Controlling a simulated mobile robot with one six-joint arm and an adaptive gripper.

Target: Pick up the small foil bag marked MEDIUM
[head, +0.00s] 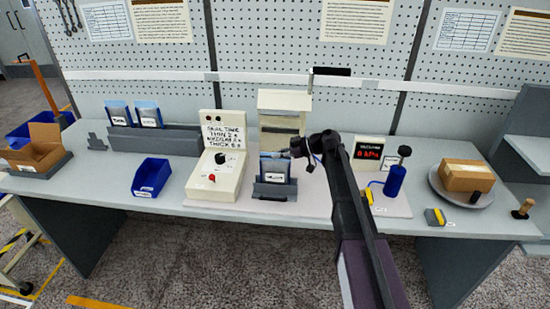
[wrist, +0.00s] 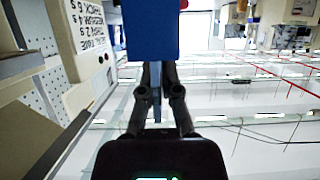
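A blue foil bag (head: 274,166) with a white label stands upright in a small dark holder (head: 275,189) at the bench's middle. Two more blue bags, a left one (head: 118,113) and a right one (head: 148,114), stand in a long dark rack at the back left. Their label words are too small to read surely. My gripper (head: 298,149) is at the upper right of the middle bag. In the wrist view my gripper's fingers (wrist: 159,72) are close together, with a blue sheet (wrist: 152,30) at their tips and a thin blue strip between them. Whether they grip it is unclear.
A cream control box (head: 218,170) stands left of the holder, a cream stand (head: 284,110) behind it. A display (head: 367,152) and blue bottle (head: 394,182) are right. A blue bin (head: 151,177) and cardboard box (head: 467,175) stand farther out.

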